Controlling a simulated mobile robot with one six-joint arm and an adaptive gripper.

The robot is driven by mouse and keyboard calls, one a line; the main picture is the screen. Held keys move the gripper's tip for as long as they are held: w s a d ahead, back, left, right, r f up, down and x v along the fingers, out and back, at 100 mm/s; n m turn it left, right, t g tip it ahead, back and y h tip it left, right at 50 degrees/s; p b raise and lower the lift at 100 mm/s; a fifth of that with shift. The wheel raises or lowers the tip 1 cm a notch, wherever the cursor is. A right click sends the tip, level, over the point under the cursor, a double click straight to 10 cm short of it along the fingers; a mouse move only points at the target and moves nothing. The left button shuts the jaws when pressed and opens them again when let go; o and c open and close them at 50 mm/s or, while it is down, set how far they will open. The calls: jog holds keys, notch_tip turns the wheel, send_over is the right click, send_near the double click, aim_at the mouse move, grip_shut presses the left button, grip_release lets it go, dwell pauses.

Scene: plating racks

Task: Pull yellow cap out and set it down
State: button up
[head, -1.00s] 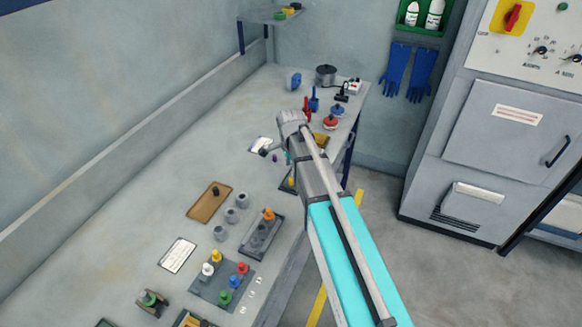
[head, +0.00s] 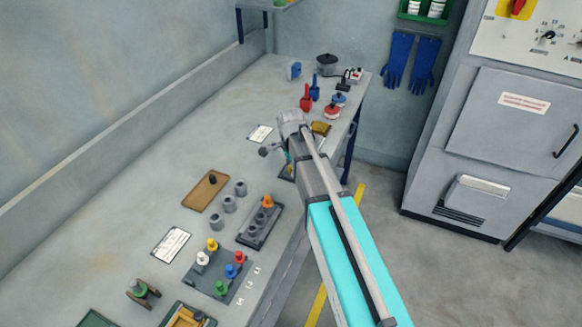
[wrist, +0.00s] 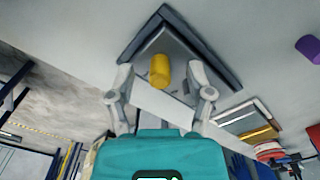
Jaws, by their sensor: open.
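In the wrist view a yellow cap (wrist: 160,70) stands on a grey plate with a dark raised rim (wrist: 222,74). My gripper (wrist: 161,80) is open, with one finger on each side of the cap. A gap shows between cap and fingers, and I cannot tell how deep the fingers reach around it. In the head view my gripper (head: 284,152) is over the table's right side, and my arm hides most of that plate and the cap. Another yellow cap (head: 212,244) stands among coloured caps on a grey rack (head: 203,279) at the front.
A dark tray with an orange-topped piece (head: 267,201), grey cylinders (head: 228,204) and a brown board (head: 196,198) lie left of my arm. Red and blue items (head: 306,102) stand farther back. A purple object (wrist: 308,48) is right in the wrist view. Bare table lies to the left.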

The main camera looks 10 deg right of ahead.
grip_shut()
dwell(0.7)
jog(key=shift+r+p, duration=0.25)
jog(key=shift+p, duration=0.05)
jog(key=shift+r+p, duration=1.75)
jog(key=shift+r, duration=0.1)
